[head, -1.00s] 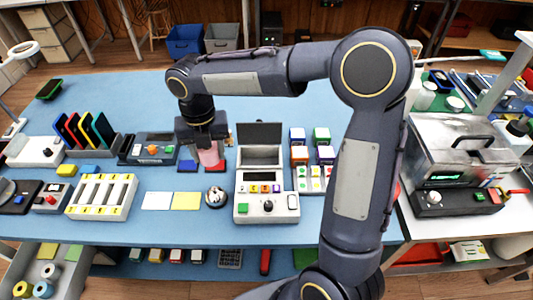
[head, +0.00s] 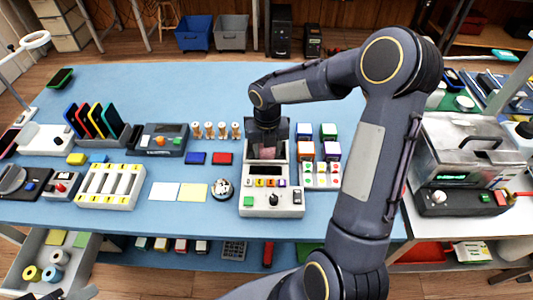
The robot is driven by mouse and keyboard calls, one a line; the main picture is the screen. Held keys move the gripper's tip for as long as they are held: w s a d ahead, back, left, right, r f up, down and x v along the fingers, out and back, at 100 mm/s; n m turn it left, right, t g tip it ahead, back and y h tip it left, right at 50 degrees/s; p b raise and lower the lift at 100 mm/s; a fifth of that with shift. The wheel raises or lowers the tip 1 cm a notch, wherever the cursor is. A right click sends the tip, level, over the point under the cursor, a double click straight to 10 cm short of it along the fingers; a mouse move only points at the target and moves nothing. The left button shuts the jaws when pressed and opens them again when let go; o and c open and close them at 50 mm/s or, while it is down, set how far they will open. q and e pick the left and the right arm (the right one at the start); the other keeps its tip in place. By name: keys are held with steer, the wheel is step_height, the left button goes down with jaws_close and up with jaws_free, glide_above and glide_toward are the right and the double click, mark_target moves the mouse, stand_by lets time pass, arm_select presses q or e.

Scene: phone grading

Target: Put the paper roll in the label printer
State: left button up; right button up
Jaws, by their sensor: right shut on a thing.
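The label printer (head: 271,202) is a white-grey box with a small screen, coloured buttons and a dark knob, in the middle of the blue table. Its dark lid stands up at the back, partly hidden by my arm. My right gripper (head: 267,150) points down at the printer's open rear bay and is shut on the pinkish paper roll (head: 267,154). The roll is at the bay opening; I cannot tell whether it touches the bottom. A dark grey part at the lower left edge may be my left gripper (head: 76,294); its jaws do not show clearly.
Several upright rolls or spools (head: 209,131) stand left of the printer, with a blue and a red pad (head: 222,158) before them. A round silver-and-black item (head: 222,189) is at its front left.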

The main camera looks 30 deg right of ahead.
steer(key=shift+a+f, duration=0.1)
steer(key=shift+f, duration=1.1)
steer(key=shift+f, duration=0.1)
steer(key=o, duration=1)
